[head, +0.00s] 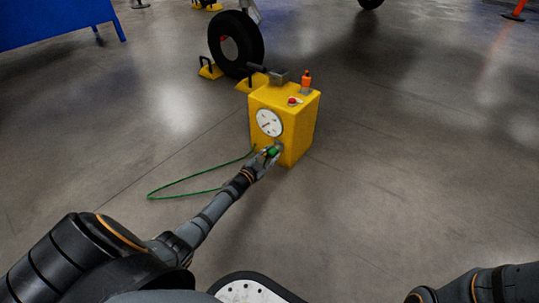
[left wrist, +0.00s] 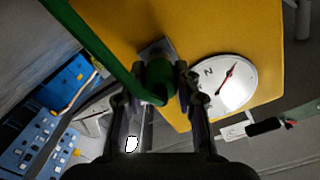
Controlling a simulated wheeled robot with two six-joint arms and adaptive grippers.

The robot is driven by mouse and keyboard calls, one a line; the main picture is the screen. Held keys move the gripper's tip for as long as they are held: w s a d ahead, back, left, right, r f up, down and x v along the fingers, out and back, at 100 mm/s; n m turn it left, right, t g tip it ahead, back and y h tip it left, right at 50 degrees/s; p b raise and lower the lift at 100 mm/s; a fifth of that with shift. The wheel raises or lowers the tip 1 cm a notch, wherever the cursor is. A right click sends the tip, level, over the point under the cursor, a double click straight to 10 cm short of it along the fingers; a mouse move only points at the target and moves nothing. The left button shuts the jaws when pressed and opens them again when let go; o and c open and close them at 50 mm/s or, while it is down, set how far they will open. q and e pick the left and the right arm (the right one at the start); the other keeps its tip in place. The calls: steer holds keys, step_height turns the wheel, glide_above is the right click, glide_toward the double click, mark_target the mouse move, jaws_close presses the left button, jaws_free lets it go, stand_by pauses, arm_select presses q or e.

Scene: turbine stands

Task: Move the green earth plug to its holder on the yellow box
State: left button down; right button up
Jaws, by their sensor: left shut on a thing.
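The yellow box (head: 260,102) stands on the floor with a round white dial (head: 270,123) on its front. My left gripper (head: 270,152) is at the lower front of the box, shut on the green earth plug (head: 273,152). In the left wrist view the plug (left wrist: 158,80) sits between the two fingers, in front of a grey square holder (left wrist: 156,50) on the yellow face. The fingers hide part of the plug, and I cannot tell whether it is seated. A green cable (head: 185,180) runs from it in a loop to the left. My right gripper is not in view.
An orange bottle-like item (head: 306,80), a red button (head: 293,100) and a grey block (head: 278,78) are on top of the box. A black wheel (head: 236,45) with yellow chocks (head: 210,71) stands behind.

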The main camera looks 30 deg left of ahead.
mark_target(269, 155)
arm_select(q)
steer(key=shift+w+r, duration=0.25)
steer(key=shift+r, duration=0.05)
steer(key=c, duration=1)
jaws_free()
steer(key=shift+w+d+f, duration=0.1)
steer(key=shift+w+f, duration=0.05)
steer(key=shift+c, duration=0.2)
steer(key=o, duration=0.3)
steer(key=shift+f, duration=0.1)
steer(key=shift+s+p, duration=0.9)
steer(key=shift+s, duration=0.55)
steer(key=shift+s+a+p, duration=0.2)
steer(key=shift+s+p, duration=0.45)
steer(key=shift+s, duration=0.5)
steer(key=shift+s+a+p, duration=0.15)
steer(key=shift+s+p, duration=0.5)
steer(key=shift+s, duration=0.45)
